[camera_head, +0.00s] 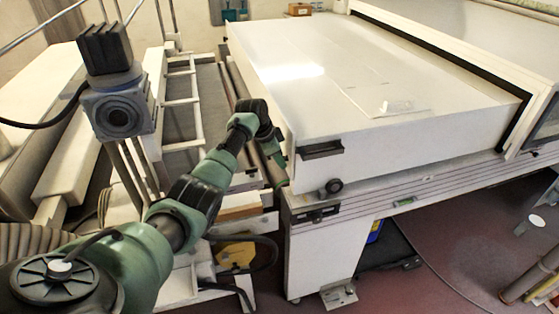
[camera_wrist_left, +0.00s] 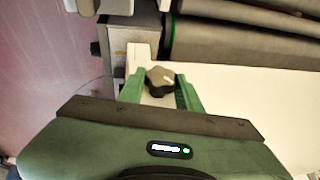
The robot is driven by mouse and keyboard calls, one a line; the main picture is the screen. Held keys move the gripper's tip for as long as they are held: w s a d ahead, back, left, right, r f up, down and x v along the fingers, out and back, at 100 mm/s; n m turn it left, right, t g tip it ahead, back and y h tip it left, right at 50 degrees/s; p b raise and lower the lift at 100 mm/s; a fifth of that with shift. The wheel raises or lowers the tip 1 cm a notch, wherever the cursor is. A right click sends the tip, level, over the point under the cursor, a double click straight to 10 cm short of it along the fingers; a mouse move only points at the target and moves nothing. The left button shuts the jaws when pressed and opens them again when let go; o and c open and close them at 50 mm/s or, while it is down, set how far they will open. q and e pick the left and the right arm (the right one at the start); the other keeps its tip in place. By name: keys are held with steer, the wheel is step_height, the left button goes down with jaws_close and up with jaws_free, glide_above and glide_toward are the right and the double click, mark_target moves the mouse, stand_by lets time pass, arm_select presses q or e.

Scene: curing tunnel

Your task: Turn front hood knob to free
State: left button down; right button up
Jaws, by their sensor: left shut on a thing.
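A dark lobed knob (camera_wrist_left: 159,80) with a pale mark on its face sits between the two green fingers of my left gripper (camera_wrist_left: 160,88) in the left wrist view. My left gripper is shut on it. In the head view, my left gripper (camera_head: 279,172) is at the left side of the big white hood (camera_head: 305,177), near its front corner. The knob it holds is hidden there. Another black round knob (camera_head: 333,186) shows on the front below the hood's dark handle (camera_head: 320,150), apart from the gripper. My right gripper is not in view.
A white ladder-like frame (camera_head: 178,102) and pale rollers stand left of the hood, close to my left arm. A grey box with a round port (camera_head: 117,115) stands at the left. A black case (camera_head: 390,246) lies under the machine.

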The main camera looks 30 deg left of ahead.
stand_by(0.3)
arm_select(q)
steer(key=c, duration=1)
jaws_free()
steer(key=shift+o, duration=0.2)
steer(key=b+v, duration=0.2)
steer(key=v, duration=0.5)
steer(key=shift+a+r, duration=0.2)
steer(key=shift+r, duration=0.15)
steer(key=shift+s+f, duration=0.1)
